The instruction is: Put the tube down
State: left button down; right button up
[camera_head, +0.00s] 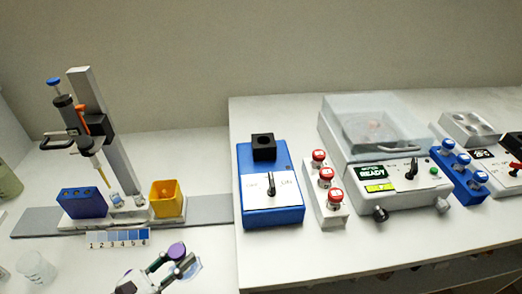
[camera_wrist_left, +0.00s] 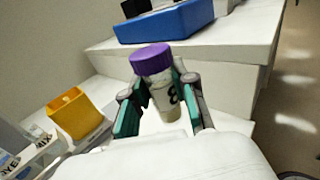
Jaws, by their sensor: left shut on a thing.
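The tube has a purple cap (camera_head: 176,250) and a clear body with a dark mark like an 8. In the left wrist view the tube (camera_wrist_left: 163,90) stands roughly upright between the teal finger pads. My left gripper (camera_head: 172,268) is shut on it, at the lower edge of the head view, in front of the raised bench's left end. The tube's lower end is partly hidden by the gripper, and I cannot tell its height above the surface. My right gripper is not in view.
A pipette stand (camera_head: 100,125) with a blue block (camera_head: 83,204) and yellow bin (camera_head: 167,199) stands left. The raised bench holds a blue switch box (camera_head: 270,185), red-capped tubes in a white rack (camera_head: 328,205), a lidded machine (camera_head: 375,150) and a blue rack (camera_head: 459,170). A beaker (camera_head: 37,268) stands lower left.

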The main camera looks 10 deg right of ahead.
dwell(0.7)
pick_arm(q)
jog(key=shift+r+n+t+y, duration=0.5)
jog(key=shift+n+t+y, duration=0.4)
jog(key=shift+t+y, duration=0.1)
jog(key=n+t+y, duration=0.1)
jog(key=a+r+n+t+y, duration=0.1)
jog(key=y, duration=0.1)
jog(key=shift+s+r+n, duration=0.1)
jog(key=shift+s+n, duration=0.05)
jog(key=shift+n, duration=0.15)
jog(key=s+a+r+n+t+y, duration=0.2)
jog(key=a+n+y, duration=0.3)
jog(key=y, duration=0.3)
jog(key=shift+a+n+y, duration=0.3)
jog(key=shift+a+y, duration=0.1)
jog(key=shift+a, duration=0.25)
jog(key=shift+s, duration=0.1)
